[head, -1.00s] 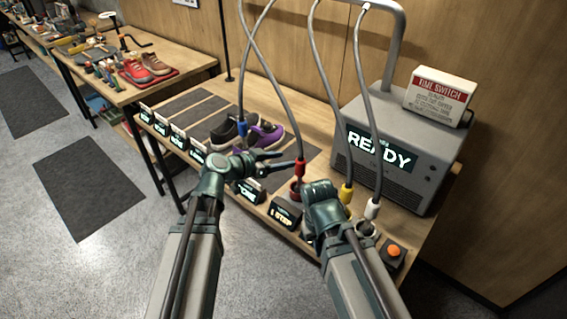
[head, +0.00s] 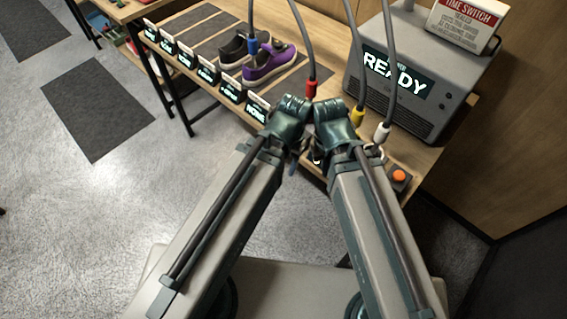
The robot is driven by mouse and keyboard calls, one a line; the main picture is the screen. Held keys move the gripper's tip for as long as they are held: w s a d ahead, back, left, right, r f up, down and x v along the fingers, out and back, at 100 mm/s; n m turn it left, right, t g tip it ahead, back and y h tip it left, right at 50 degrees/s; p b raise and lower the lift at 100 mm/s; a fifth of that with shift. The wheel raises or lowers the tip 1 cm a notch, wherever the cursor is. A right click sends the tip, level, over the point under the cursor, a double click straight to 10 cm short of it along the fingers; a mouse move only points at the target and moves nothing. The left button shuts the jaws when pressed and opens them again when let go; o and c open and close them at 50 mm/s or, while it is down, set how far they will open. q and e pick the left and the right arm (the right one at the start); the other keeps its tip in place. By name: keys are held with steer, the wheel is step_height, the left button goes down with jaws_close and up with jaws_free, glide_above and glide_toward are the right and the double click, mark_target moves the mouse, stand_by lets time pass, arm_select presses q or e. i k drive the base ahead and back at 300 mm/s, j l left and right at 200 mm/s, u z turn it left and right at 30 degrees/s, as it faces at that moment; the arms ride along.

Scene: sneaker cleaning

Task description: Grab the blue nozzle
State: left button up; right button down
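The blue nozzle (head: 252,46) hangs at the end of a grey hose, in front of the black sneaker (head: 233,48) and beside the purple sneaker (head: 270,64). My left gripper (head: 296,156) and my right gripper (head: 317,154) are close together at the bench's front edge, nearer to me and to the right of the blue nozzle. Both point down and away, and their wrists hide most of their fingers. I cannot tell whether either is open or shut. Neither touches the blue nozzle.
A red nozzle (head: 311,89) hangs just above my wrists. A yellow nozzle (head: 358,116) and a white nozzle (head: 382,132) hang right of them, by the grey READY machine (head: 420,85). An orange button (head: 398,175) is at the right. Lit signs (head: 207,72) line the front edge.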

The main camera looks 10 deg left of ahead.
mark_target(253, 40)
steer(key=z, duration=0.35)
steer(key=j+z, duration=0.5)
steer(key=k+j+z, duration=0.1)
steer(key=j+z, duration=0.15)
steer(key=z, duration=0.25)
steer(key=k+j+z, duration=0.1)
steer(key=j, duration=0.3)
steer(key=k+j, duration=0.2)
steer(key=j, duration=0.15)
steer(key=k+j+z, duration=0.15)
steer(key=j, duration=0.2)
steer(key=k+j, duration=0.15)
steer(key=j, duration=0.2)
steer(key=z, duration=0.05)
